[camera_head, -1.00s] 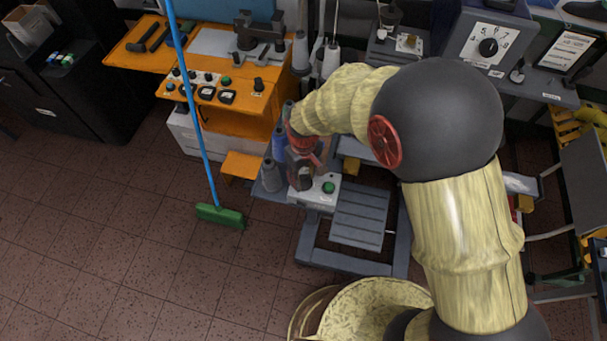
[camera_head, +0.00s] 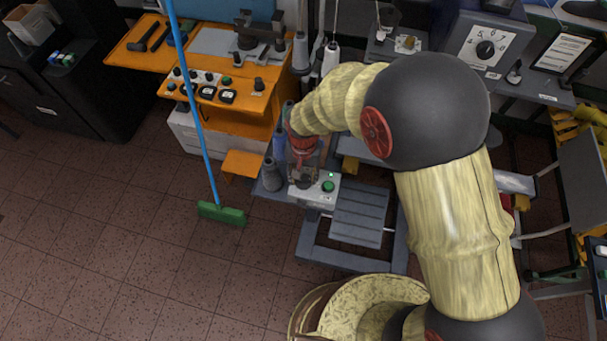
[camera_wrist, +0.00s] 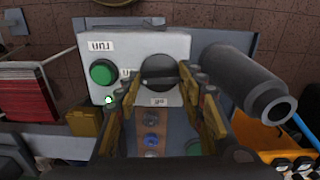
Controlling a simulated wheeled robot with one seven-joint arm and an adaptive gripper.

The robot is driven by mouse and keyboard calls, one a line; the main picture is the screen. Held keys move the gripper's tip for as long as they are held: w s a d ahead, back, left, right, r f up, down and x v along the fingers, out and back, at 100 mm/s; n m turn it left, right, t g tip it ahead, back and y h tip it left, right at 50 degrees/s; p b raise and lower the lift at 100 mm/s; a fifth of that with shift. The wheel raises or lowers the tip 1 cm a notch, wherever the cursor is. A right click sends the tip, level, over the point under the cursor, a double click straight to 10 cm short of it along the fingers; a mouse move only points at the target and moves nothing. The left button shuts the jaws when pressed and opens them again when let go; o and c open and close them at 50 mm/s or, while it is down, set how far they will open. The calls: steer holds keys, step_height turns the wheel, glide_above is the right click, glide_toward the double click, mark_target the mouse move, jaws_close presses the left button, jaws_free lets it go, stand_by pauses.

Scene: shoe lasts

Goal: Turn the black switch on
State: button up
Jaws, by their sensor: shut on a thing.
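The black switch (camera_wrist: 160,72) is a round knob with a raised grip bar on a pale grey control box (camera_wrist: 110,47). In the wrist view its bar lies nearly level. My gripper (camera_wrist: 160,82) has its fingers on both sides of the knob and is shut on it. In the head view my gripper (camera_head: 303,172) is over the left part of the box (camera_head: 318,197) and hides the knob. A green button (camera_wrist: 102,72) sits left of the knob, and a small bright green light (camera_wrist: 108,100) shows near it.
A grey cylinder (camera_wrist: 245,82) stands close to the right of my gripper in the wrist view. An orange bench (camera_head: 235,103) and a blue-handled broom (camera_head: 222,213) are further left.

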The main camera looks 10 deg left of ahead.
mark_target(303, 178)
steer(key=shift+m, duration=0.5)
steer(key=o, duration=1.2)
step_height(303, 178, up, 12)
stand_by(0.7)
